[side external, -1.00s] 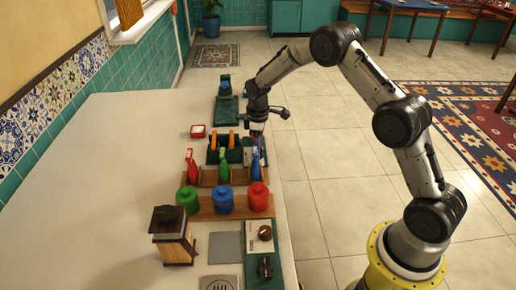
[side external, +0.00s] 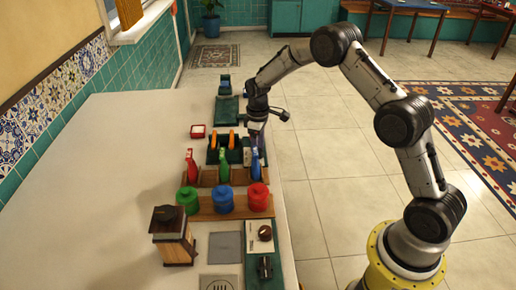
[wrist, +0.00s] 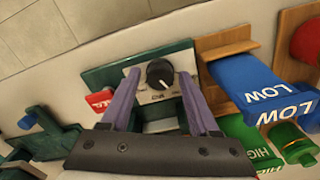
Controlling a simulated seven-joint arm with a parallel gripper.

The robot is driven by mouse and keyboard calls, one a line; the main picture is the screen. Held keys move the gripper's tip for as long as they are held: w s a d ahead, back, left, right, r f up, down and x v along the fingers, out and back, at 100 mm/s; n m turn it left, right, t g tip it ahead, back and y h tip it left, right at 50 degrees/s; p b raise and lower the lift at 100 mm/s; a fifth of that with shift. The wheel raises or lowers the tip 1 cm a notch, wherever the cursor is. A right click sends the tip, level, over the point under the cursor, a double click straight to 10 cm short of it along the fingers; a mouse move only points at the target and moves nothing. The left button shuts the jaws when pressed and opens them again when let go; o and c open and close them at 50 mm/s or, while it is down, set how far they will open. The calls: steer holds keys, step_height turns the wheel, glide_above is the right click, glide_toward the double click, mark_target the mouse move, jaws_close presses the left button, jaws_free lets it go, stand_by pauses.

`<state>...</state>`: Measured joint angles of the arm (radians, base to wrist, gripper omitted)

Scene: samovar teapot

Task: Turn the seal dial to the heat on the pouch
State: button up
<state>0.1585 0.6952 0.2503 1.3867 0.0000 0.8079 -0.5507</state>
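The seal dial (wrist: 160,73) is a round black knob with a white pointer line, on a pale panel (wrist: 152,98) with small marks too blurred to read. The pointer slants toward the lower right in the wrist view. My gripper (wrist: 159,72) is open, one purple-grey finger on each side of the dial, with visible gaps. In the side view my gripper (side external: 256,148) is low at the counter's right edge and hides the dial. A blue piece (wrist: 248,78) reads LOW and a green piece (wrist: 243,130) reads HIGH; I cannot tell which is the pouch.
Orange handles (side external: 213,140) rise left of my gripper. The counter's left part (side external: 110,170) is clear.

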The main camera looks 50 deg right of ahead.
steer(key=shift+o, duration=0.6)
step_height(320, 180, up, 14)
steer(key=shift+f, duration=0.1)
